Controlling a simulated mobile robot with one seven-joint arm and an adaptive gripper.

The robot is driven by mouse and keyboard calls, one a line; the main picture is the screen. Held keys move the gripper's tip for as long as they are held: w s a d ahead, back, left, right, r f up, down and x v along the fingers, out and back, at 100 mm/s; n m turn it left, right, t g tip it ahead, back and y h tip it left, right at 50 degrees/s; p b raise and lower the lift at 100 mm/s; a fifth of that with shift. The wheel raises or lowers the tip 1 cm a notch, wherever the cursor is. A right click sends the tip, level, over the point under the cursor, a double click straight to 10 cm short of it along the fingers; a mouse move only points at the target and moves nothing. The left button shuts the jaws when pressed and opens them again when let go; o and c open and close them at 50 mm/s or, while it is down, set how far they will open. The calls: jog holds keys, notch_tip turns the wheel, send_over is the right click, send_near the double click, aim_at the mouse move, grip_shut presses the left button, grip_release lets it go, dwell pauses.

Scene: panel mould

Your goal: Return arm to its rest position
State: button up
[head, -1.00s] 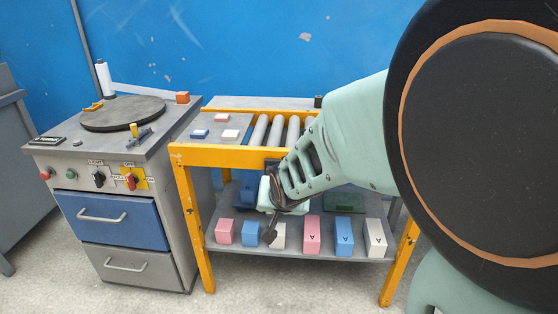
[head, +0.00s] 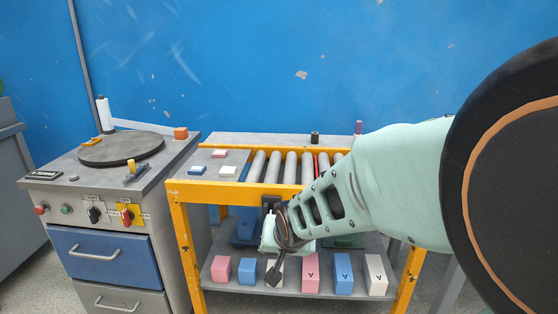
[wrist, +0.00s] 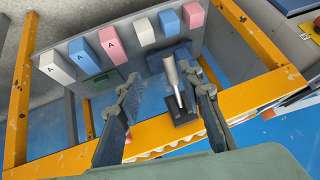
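My gripper (head: 274,262) hangs in front of the yellow-framed roller table (head: 230,191), low near the shelf edge in the head view. In the wrist view my gripper (wrist: 168,90) has its two fingers spread apart. A pale handle on a black block (wrist: 180,112) shows between the fingers in the image, at the yellow rail. It does not look gripped; its exact depth is unclear. My arm reaches in from the right of the head view and covers part of the table and rollers.
The lower shelf (head: 235,286) bears several pink, blue and white blocks, some marked A. Small blocks lie on the table's upper left plate. A grey cabinet (head: 170,240) with a turntable (head: 121,149), switches and drawers stands at left. A blue wall is behind.

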jog(key=s+d+r+g+h, duration=0.1)
jog(key=s+d+r, duration=0.3)
jog(key=s+d, duration=0.5)
jog(key=s+d+r+g+h, duration=0.1)
jog(key=s+d+r, duration=0.4)
jog(key=s, duration=0.7)
notch_tip(320, 180, up, 34)
jog(key=p, duration=3.4)
jog(key=shift+s+d+n, duration=0.15)
jog(key=shift+s+n, duration=0.15)
jog(key=shift+s, duration=0.1)
